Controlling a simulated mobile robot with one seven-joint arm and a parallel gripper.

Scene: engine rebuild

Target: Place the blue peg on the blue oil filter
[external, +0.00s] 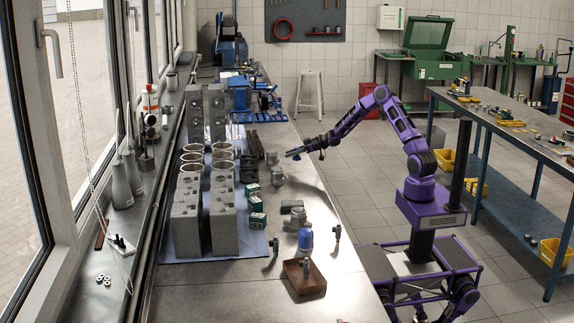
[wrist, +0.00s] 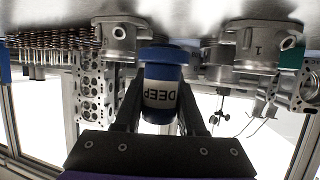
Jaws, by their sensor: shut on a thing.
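My gripper (wrist: 160,95) is shut on the blue peg (wrist: 161,103), a blue cylinder with a wider blue end and a white label reading DEEP, upside down in the wrist view. In the external view my gripper (external: 296,153) reaches left over the bench, above its right side; the peg is too small to make out there. The blue oil filter (external: 305,240) stands upright on the bench near its front right, well apart from my gripper. I cannot make out the filter in the wrist view.
A brown tray (external: 304,277) lies in front of the filter. Grey metal parts (external: 277,177) and small boxes (external: 256,203) stand left of it. Engine blocks (external: 223,222) stand on a blue mat (external: 256,243). Grey castings (wrist: 257,50) flank the peg in the wrist view.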

